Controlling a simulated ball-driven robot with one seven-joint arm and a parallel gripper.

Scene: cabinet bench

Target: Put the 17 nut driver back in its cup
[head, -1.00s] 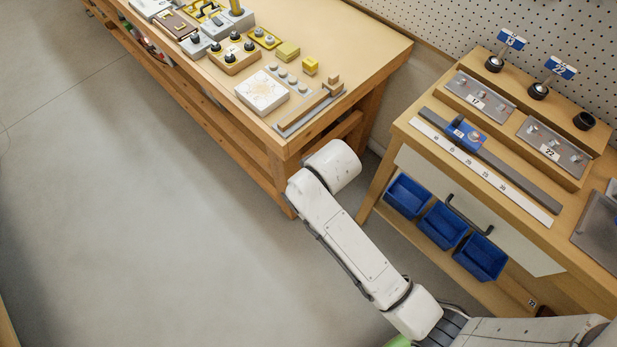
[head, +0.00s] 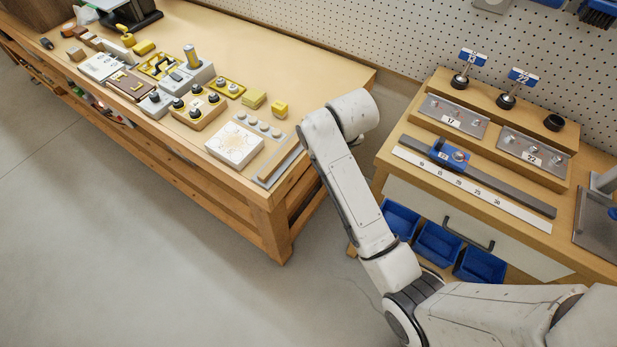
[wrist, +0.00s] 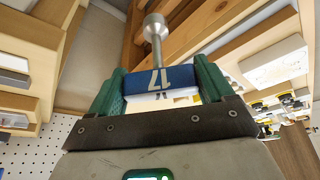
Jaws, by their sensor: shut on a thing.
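The 17 nut driver (wrist: 155,78) shows in the wrist view, with a blue and white handle marked 17 and a metal shaft ending in a socket. My gripper (wrist: 158,72) is shut across its handle with green fingers on both sides. In the head view the gripper and the driver are out of sight. An empty black cup (head: 553,122) stands at the right end of the cabinet's raised shelf. To its left, the 13 driver (head: 466,69) and the 22 driver (head: 514,88) stand in their cups.
Plates marked 17 (head: 452,118) and 22 (head: 532,152) lie on the step below the cups. A rail with a blue slider (head: 447,156) and a white scale (head: 470,188) run in front. The wooden bench (head: 300,65) stands left, with open floor before it.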

